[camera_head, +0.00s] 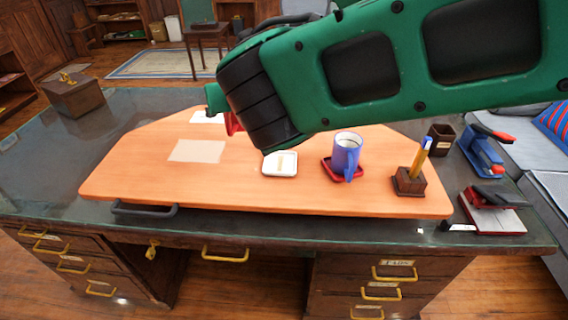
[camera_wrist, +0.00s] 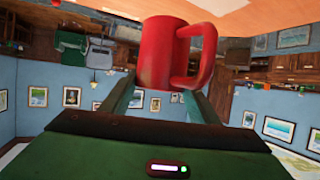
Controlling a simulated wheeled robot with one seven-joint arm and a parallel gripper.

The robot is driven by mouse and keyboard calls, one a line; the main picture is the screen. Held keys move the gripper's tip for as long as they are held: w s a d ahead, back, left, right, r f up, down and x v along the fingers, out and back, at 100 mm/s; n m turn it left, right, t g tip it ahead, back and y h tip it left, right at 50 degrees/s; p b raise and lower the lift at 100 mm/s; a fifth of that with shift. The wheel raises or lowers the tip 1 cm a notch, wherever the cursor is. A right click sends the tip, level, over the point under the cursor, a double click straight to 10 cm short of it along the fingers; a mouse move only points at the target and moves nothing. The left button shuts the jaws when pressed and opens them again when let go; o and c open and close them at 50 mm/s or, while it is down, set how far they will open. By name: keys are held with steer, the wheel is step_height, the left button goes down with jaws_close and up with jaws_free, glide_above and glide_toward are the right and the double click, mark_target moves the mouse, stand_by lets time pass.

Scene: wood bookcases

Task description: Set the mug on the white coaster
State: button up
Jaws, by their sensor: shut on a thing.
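A red mug (camera_wrist: 160,55) is in my gripper (camera_wrist: 160,86), between its two fingers, in the wrist view; its handle points right. In the head view only a small red part of the mug (camera_head: 233,123) shows beside my arm, above the back of the orange desktop. The arm hides the rest of it and the fingertips. The white coaster (camera_head: 269,166), square with a pale mark in its middle, lies on the desktop in front of the arm, with no mug on it. My gripper is behind and left of it in the picture.
A blue mug (camera_head: 346,152) stands on a red coaster (camera_head: 328,168) right of the white one. A wooden pencil holder (camera_head: 410,182), a dark cup (camera_head: 441,138) and staplers are farther right. A pale sheet (camera_head: 198,151) lies left. The desktop's left part is mostly clear.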

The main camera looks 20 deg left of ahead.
steer(key=f, duration=0.1)
steer(key=s+f, duration=0.1)
steer(key=f, duration=0.1)
steer(key=shift+s+a+f, duration=0.15)
steer(key=shift+a+f, duration=0.1)
steer(key=shift+a, duration=0.1)
steer(key=shift+w+d+f, duration=1)
steer(key=shift+d+f, duration=0.45)
steer(key=shift+f, duration=0.25)
steer(key=shift+w+d+f, duration=1.05)
steer(key=shift+d+f, duration=0.45)
steer(key=shift+f, duration=0.25)
steer(key=shift+w+d+f, duration=1)
steer(key=shift+d+f, duration=0.45)
steer(key=shift+f, duration=0.25)
steer(key=shift+f, duration=0.1)
steer(key=o, duration=1.3)
steer(key=shift+c, duration=0.2)
